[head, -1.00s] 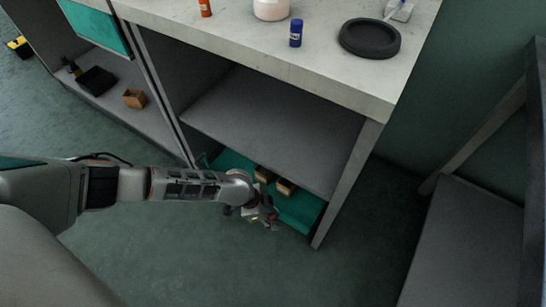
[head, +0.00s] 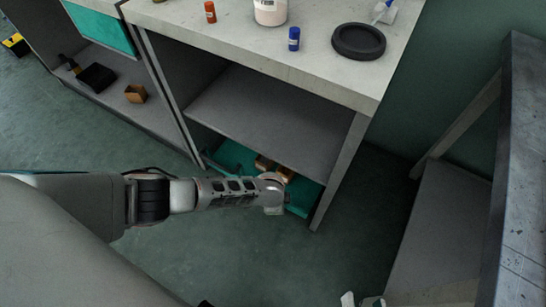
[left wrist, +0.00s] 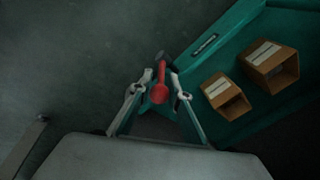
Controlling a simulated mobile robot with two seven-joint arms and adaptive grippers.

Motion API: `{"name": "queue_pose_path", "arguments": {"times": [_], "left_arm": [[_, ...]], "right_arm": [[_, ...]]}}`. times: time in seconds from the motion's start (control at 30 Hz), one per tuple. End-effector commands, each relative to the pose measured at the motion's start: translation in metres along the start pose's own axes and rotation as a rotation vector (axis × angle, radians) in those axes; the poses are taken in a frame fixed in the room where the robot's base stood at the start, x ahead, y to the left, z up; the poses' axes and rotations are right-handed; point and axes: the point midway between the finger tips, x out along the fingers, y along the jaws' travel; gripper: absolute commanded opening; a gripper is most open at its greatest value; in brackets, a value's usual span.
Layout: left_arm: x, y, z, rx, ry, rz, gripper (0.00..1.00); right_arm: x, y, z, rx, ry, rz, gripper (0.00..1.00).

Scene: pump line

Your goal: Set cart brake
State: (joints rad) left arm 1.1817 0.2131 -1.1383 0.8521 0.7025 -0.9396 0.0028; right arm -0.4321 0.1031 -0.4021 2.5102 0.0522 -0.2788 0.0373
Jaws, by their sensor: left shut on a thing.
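The teal cart (head: 238,158) stands low under the workbench, and its edge also shows in the left wrist view (left wrist: 228,45). A red lever (left wrist: 160,93) with a dark end is beside the cart's corner in the left wrist view. My left gripper (left wrist: 162,78) is shut on the red lever, with one finger on each side. In the head view my left wrist covers the left gripper and the lever. Pale parts of my right gripper (head: 360,300) show at the bottom edge, mostly cut off.
Two open brown boxes (left wrist: 228,98) (left wrist: 272,68) sit on the cart. The workbench (head: 310,68) above carries a white jar (head: 270,12), a blue-capped vial (head: 294,40) and a black dish (head: 358,42). A grey table (head: 520,190) stands at right. Floor in front is clear.

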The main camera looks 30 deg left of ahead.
Motion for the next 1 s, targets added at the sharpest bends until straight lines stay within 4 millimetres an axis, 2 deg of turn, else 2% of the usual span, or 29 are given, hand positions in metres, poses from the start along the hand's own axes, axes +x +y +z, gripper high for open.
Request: {"name": "queue_pose_path", "arguments": {"times": [0.03, 0.43, 1.0], "left_arm": [[-0.003, -0.001, -0.007, 0.006, -0.027, -0.021, 0.00], [0.009, 0.011, -0.011, 0.054, -0.209, -0.124, 0.00], [0.009, 0.010, -0.013, 0.063, -0.245, -0.152, 0.00]], "right_arm": [[0.000, 0.002, -0.005, -0.023, 0.004, 0.002, 0.36], [0.000, -0.001, 0.003, 0.012, -0.003, -0.001, 0.36], [0.001, -0.005, 0.003, 0.041, 0.003, -0.007, 0.36]]}}
